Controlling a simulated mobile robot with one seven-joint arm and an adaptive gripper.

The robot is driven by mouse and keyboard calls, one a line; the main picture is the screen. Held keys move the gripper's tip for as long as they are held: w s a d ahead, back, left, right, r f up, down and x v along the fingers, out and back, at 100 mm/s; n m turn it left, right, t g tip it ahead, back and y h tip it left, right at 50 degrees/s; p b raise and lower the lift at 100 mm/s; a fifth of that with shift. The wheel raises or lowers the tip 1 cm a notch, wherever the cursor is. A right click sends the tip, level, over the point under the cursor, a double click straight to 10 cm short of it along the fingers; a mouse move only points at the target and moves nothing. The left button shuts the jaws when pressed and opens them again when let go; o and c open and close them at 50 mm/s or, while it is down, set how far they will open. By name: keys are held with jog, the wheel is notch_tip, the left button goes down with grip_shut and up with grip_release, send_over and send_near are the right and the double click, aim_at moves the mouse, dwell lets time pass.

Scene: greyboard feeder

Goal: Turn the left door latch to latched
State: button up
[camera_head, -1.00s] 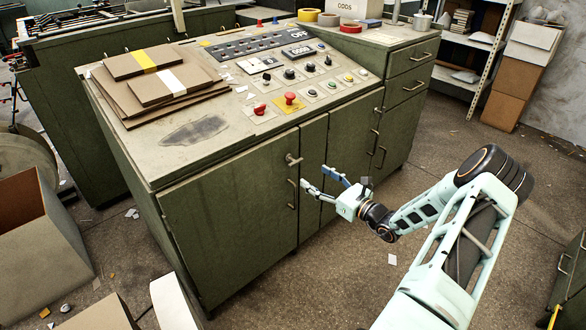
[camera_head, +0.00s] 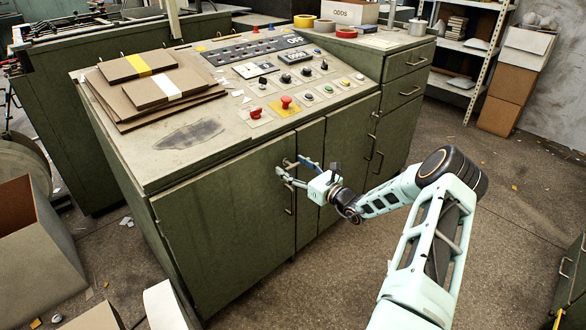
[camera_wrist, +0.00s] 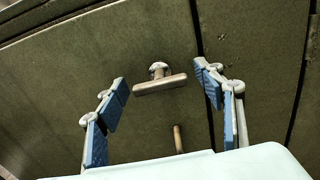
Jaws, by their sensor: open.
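The left door latch (camera_wrist: 160,84) is a small metal T-handle on the green left door (camera_head: 222,222), near its right edge. In the wrist view its bar lies nearly crosswise, slightly tilted, between my two blue-padded fingers. My gripper (camera_wrist: 162,92) is open, with one finger to each side of the bar and a visible gap on both sides. In the head view my gripper (camera_head: 292,167) is at the latch and partly hides it.
A vertical pull handle (camera_wrist: 178,138) sits below the latch. The console top holds red buttons (camera_head: 286,102) and stacked cardboard (camera_head: 150,92). A narrow panel (camera_head: 310,150) and further cabinet doors are to the right. Open floor lies right of the cabinet.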

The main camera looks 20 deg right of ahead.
jog(key=shift+c, duration=0.6)
jog(key=c, duration=1)
jog(key=shift+c, duration=0.2)
jog(key=shift+n, duration=0.3)
jog(key=n, duration=0.4)
jog(key=n+b, duration=0.1)
jog(key=n, duration=0.4)
jog(key=n+b, duration=0.2)
jog(key=n, duration=0.2)
jog(key=shift+f, duration=0.15)
jog(key=shift+n+b, duration=1.6)
jog(key=shift+n, duration=0.5)
